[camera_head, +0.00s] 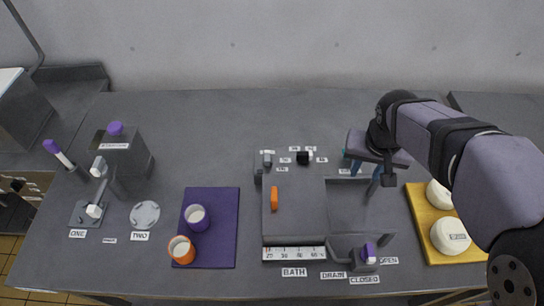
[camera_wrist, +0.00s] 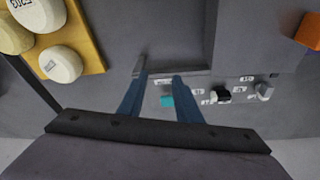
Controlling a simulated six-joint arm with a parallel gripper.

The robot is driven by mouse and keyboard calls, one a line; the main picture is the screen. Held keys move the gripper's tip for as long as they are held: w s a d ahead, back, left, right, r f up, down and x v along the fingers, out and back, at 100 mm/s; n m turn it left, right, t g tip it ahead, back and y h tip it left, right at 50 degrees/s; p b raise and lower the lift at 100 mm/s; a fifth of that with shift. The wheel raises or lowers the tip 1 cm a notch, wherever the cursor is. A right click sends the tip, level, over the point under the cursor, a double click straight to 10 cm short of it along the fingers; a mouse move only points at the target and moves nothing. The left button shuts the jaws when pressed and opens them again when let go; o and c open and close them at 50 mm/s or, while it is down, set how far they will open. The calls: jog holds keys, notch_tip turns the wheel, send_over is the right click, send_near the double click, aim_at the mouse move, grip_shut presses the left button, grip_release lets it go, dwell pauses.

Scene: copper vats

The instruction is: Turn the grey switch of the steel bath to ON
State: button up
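The steel bath (camera_head: 313,222) stands in the middle of the bench, with an open basin at its right. A grey switch (camera_head: 267,158) is at its back left edge, with small white labels around it; it also shows at the right in the wrist view (camera_wrist: 264,90). I cannot read its labels or tell its setting. A black switch (camera_head: 302,157) sits to its right, and a teal switch (camera_wrist: 167,101) shows between my fingers in the wrist view. My gripper (camera_head: 364,178) is open and empty above the bath's back right, well right of the grey switch.
An orange block (camera_head: 274,198) is on the bath's left part. A purple-knobbed drain lever (camera_head: 369,250) is at its front right. A yellow board (camera_head: 424,222) with white round pieces lies right. A purple mat (camera_head: 222,247) with two cups lies left. The bench behind the bath is clear.

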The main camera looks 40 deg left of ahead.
jog(key=s+a+n+y+b, duration=0.15)
jog(key=s+a, duration=0.25)
jog(key=a, duration=0.8)
jog(key=n, duration=0.2)
send_near(267, 154)
jog(key=f, duration=0.1)
jog(key=shift+t+y, duration=0.3)
jog(key=shift+y, duration=0.05)
jog(key=shift+p+x, duration=0.65)
jog(key=shift+x, duration=3.1)
jog(key=shift+d, duration=0.1)
grip_shut()
